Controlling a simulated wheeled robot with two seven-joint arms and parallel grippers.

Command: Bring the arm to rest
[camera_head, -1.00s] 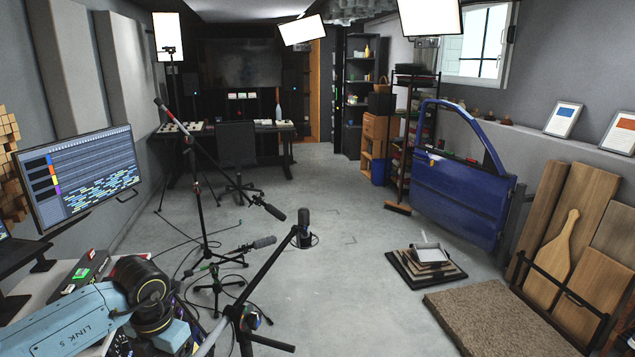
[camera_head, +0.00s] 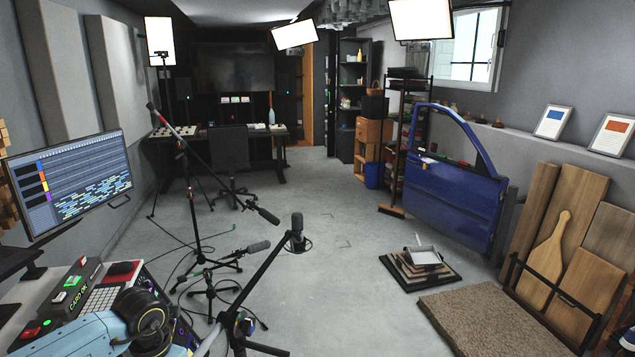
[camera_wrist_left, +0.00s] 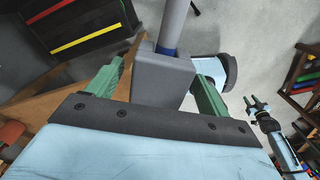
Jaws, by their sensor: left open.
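My left arm (camera_head: 150,322) is in the lower left corner of the head view, in front of the control console (camera_head: 75,292). Its gripper is outside the head view. In the left wrist view my left gripper (camera_wrist_left: 155,92) shows two green fingers standing wide apart, with nothing held between them. A grey block and post, which I cannot identify, appear behind the gap. A second light blue arm with a small gripper (camera_wrist_left: 257,104) shows at the right of the wrist view, apart from my left gripper. Its jaw state is too small to tell.
Microphone stands (camera_head: 257,275) and a microphone (camera_head: 297,229) stand just right of my arm. A monitor (camera_head: 75,182) is at the left. The blue car door (camera_head: 450,205) stands at the right, behind a stepped base (camera_head: 418,268). The middle floor (camera_head: 340,215) is clear.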

